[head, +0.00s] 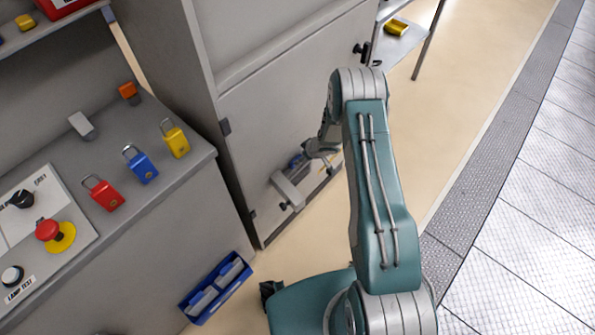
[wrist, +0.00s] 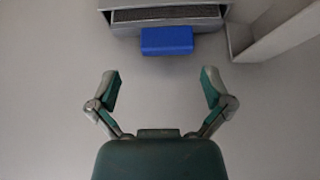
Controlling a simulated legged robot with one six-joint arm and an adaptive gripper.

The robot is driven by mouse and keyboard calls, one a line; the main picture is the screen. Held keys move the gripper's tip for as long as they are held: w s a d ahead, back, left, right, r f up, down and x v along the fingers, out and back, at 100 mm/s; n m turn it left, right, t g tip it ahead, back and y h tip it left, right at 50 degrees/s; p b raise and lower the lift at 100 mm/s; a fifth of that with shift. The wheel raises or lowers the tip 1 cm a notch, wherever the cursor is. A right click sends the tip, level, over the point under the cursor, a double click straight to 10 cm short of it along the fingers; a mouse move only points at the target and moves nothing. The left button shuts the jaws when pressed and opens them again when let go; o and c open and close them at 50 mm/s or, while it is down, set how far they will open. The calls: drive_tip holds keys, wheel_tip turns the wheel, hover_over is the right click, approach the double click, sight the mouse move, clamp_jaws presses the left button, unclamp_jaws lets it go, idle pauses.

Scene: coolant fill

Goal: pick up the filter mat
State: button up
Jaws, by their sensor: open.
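In the wrist view, a dark meshed strip sits in a grey housing (wrist: 125,25) at the top. A flat blue piece (wrist: 167,41) sticks out of its front edge; it may be the filter mat or a tab on it, I cannot tell which. My gripper (wrist: 160,85) is open and empty, its two fingers spread below the blue piece and apart from it. In the head view, my gripper is small and partly hidden behind my arm, low in front of the grey cabinet door (head: 270,135).
A grey bracket-like part (head: 288,190) projects from the cabinet door. A bench at left carries red (head: 104,194), blue (head: 141,165) and yellow (head: 175,140) padlocks. The floor at right is clear.

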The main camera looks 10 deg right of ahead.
sight(295, 159)
drive_tip(key=x, duration=0.2)
drive_tip(key=a+x, duration=0.1)
drive_tip(key=x, duration=0.2)
drive_tip(key=shift+s+a, duration=0.1)
drive_tip(key=shift+f, duration=0.3)
drive_tip(key=c, duration=1.1)
